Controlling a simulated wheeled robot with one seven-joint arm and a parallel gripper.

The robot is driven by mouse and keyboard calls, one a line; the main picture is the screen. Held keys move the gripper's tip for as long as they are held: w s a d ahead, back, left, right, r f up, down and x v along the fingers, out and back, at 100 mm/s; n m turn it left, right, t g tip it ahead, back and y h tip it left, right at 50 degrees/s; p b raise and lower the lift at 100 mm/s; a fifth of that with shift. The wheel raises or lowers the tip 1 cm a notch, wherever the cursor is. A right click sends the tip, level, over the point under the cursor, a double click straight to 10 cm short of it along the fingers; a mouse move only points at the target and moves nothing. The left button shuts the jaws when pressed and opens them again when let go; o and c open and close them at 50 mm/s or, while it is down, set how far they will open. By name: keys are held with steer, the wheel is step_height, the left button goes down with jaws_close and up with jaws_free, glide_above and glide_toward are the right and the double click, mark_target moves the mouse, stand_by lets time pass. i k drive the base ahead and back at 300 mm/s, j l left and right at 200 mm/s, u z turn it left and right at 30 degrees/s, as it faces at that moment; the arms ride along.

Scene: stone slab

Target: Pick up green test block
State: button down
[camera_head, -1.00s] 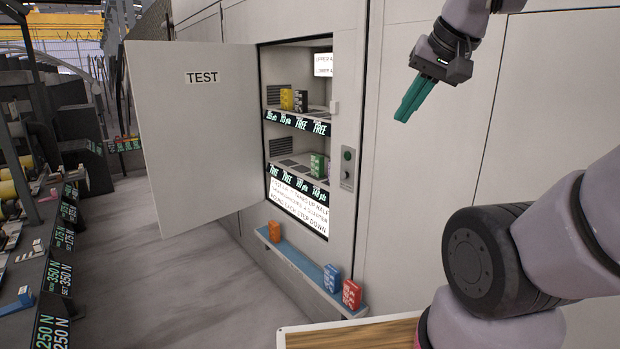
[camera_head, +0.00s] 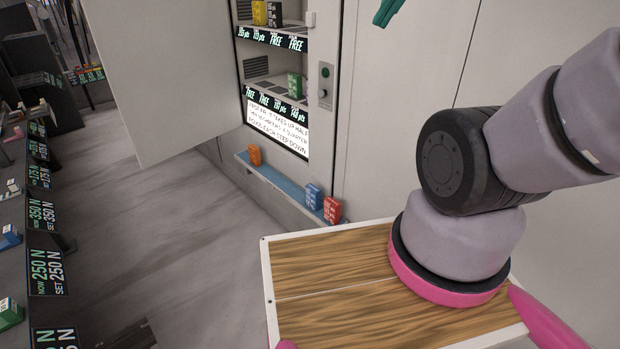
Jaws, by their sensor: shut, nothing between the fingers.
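A green block (camera_head: 294,87) stands upright on the lower shelf of the open wall cabinet (camera_head: 313,75), near the right end of that shelf. Another green block (camera_head: 9,313) sits at the lower left edge, on the bench side. I cannot tell from the labels which one is the test block. Only the teal fingers of my gripper (camera_head: 387,12) show, at the top edge. They are shut and empty, to the right of the cabinet and apart from both blocks. The rest of the gripper is out of frame.
The cabinet door (camera_head: 165,70) stands open to the left. A yellow block (camera_head: 260,13) and a black block (camera_head: 274,14) stand on the upper shelf. A blue ledge (camera_head: 280,180) below holds orange, blue and red blocks. The grey floor (camera_head: 170,230) is clear.

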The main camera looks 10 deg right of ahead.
mark_target(294, 80)
steer(key=i+j+z, duration=0.5)
steer(key=i+j, duration=0.4)
steer(key=j, duration=0.1)
